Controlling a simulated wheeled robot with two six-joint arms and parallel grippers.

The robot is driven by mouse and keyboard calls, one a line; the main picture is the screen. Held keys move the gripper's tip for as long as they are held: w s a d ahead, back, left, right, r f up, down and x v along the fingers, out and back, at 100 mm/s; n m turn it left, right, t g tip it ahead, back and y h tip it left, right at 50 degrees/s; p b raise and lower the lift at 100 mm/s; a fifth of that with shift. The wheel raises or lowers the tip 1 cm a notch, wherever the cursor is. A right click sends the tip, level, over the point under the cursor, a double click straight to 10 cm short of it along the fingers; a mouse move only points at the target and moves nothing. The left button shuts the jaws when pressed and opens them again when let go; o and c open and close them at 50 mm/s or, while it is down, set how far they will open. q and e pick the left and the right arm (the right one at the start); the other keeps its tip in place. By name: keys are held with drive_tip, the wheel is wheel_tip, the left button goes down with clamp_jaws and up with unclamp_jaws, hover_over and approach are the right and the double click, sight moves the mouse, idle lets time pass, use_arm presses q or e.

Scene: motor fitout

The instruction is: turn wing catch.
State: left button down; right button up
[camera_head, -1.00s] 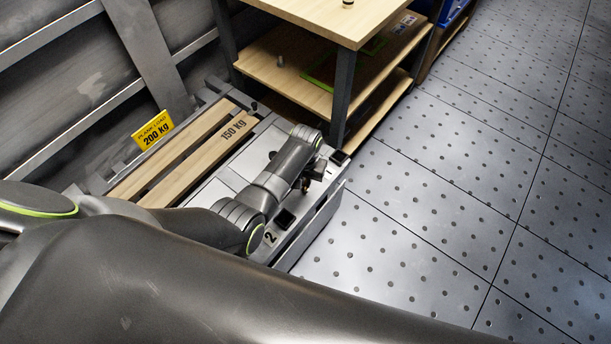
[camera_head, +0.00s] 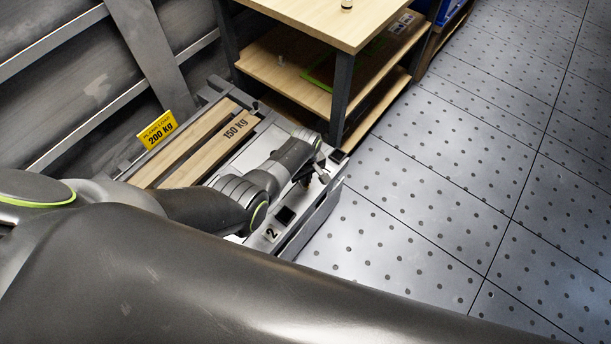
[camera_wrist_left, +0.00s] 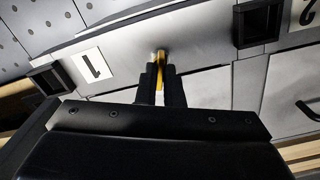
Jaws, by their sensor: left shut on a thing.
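My left gripper (camera_head: 314,174) reaches down to the front edge of the grey low unit with the numbered labels. In the left wrist view my left gripper (camera_wrist_left: 160,76) is shut on a small yellow-brass piece, seemingly the wing catch (camera_wrist_left: 160,69), against the grey metal face. Its dark fingers hide most of the catch, so its exact angle cannot be told. The label "1" (camera_wrist_left: 92,65) lies left of the fingers. The label "2" (camera_wrist_left: 308,12) is at the upper right, and it also shows in the head view (camera_head: 272,234). My right gripper is not in view.
Black square recesses (camera_wrist_left: 258,22) flank the catch. Wooden slats marked 150 kg (camera_head: 236,127) and a yellow 200 kg sign (camera_head: 157,130) lie behind. A wooden shelf unit (camera_head: 340,85) stands close beyond the gripper. Dotted floor (camera_head: 450,180) at the right is clear.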

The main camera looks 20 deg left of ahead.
use_arm(q)
drive_tip(key=shift+n, duration=1.2)
drive_tip(key=shift+a+n, duration=0.1)
drive_tip(key=shift+n, duration=0.7)
drive_tip(key=shift+p, duration=0.3)
drive_tip(key=c, duration=1.6)
unclamp_jaws()
drive_tip(key=shift+o, duration=0.2)
drive_tip(key=shift+r, duration=0.1)
